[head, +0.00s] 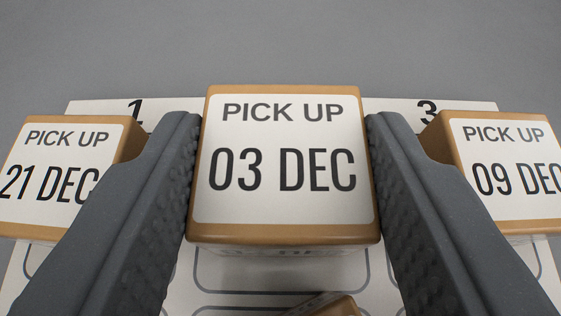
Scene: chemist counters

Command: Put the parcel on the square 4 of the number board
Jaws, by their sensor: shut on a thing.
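My gripper (283,135) is shut on a brown parcel (283,205) with a white label reading "PICK UP 03 DEC". One dark ribbed finger presses on each side of it. The parcel is in the middle of the head view, in front of the number board (463,104). The board is white with grey square outlines. Its numbers 1 and 3 show at its far edge, left and right of the parcel. The number 4 is not visible. The parcel and fingers hide much of the board, and I cannot tell the parcel's height above it.
A parcel labelled "21 DEC" (60,150) is at the left, and one labelled "09 DEC" (508,150) at the right, both partly behind my fingers. Part of another brown thing (335,306) shows at the bottom edge. The grey surface (280,45) beyond the board is clear.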

